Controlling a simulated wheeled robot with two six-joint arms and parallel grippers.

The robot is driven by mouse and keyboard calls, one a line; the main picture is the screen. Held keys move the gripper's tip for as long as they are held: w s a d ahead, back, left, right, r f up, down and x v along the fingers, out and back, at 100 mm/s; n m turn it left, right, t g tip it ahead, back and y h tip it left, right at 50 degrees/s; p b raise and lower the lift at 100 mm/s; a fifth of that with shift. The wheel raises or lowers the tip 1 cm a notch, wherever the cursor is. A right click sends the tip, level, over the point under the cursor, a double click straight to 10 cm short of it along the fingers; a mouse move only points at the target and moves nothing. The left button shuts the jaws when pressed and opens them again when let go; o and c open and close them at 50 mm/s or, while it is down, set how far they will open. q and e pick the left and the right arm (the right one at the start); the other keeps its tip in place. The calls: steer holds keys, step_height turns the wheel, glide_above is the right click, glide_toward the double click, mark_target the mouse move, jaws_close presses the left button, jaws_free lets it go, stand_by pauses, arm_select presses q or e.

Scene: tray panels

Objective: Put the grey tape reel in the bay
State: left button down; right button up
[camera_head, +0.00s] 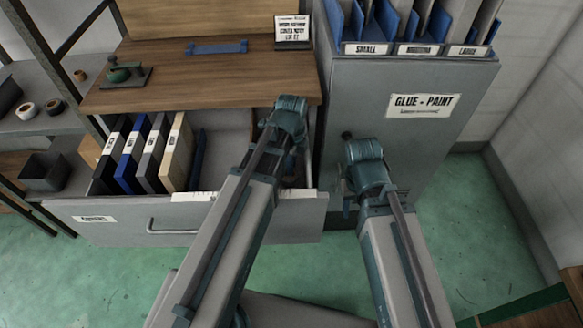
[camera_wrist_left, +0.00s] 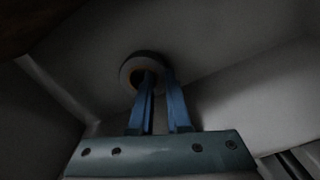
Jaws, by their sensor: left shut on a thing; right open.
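The grey tape reel (camera_wrist_left: 127,74), a ring with an orange-brown inner core, shows in the left wrist view. My left gripper (camera_wrist_left: 160,78) is shut on its ring wall, one blue finger in the hole. The reel is low inside the pale grey drawer bay (camera_wrist_left: 215,62); I cannot tell whether it touches the floor. In the head view the bay (camera_head: 228,125) is the right part of the open drawer. My left wrist reaches down into it and hides the reel. My right gripper (camera_head: 348,203) is open and empty, outside the drawer to its right.
Several upright binders (camera_head: 152,155) fill the drawer's left part, with a dark blue panel (camera_head: 198,155) beside them. The wooden worktop (camera_head: 190,75) overhangs the drawer's back. A grey cabinet (camera_head: 415,130) stands on the right. Two other reels (camera_head: 27,110) lie on the left shelf.

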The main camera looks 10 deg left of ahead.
arm_select(q)
steer(key=c, duration=1.3)
jaws_free()
steer(key=shift+f, duration=0.15)
steer(key=o, duration=0.4)
step_height(320, 180, up, 12)
steer(key=r+p, duration=0.1)
steer(key=p, duration=1.1)
steer(key=s+d+n, duration=0.2)
steer(key=s+n, duration=0.1)
steer(key=n, duration=0.1)
steer(key=s+d+n, duration=0.3)
steer(key=n, duration=0.2)
steer(key=s+d+n+y, duration=0.1)
steer(key=s+d+n, duration=0.1)
steer(key=s+n, duration=0.1)
steer(key=shift+s+d+f+n, duration=0.3)
steer(key=shift+s+n, duration=0.1)
steer(key=shift+n, duration=0.5)
steer(key=shift+s+d+n, duration=0.25)
steer(key=shift+s+n, duration=0.15)
steer(key=shift+n, duration=0.4)
steer(key=shift+r, duration=0.1)
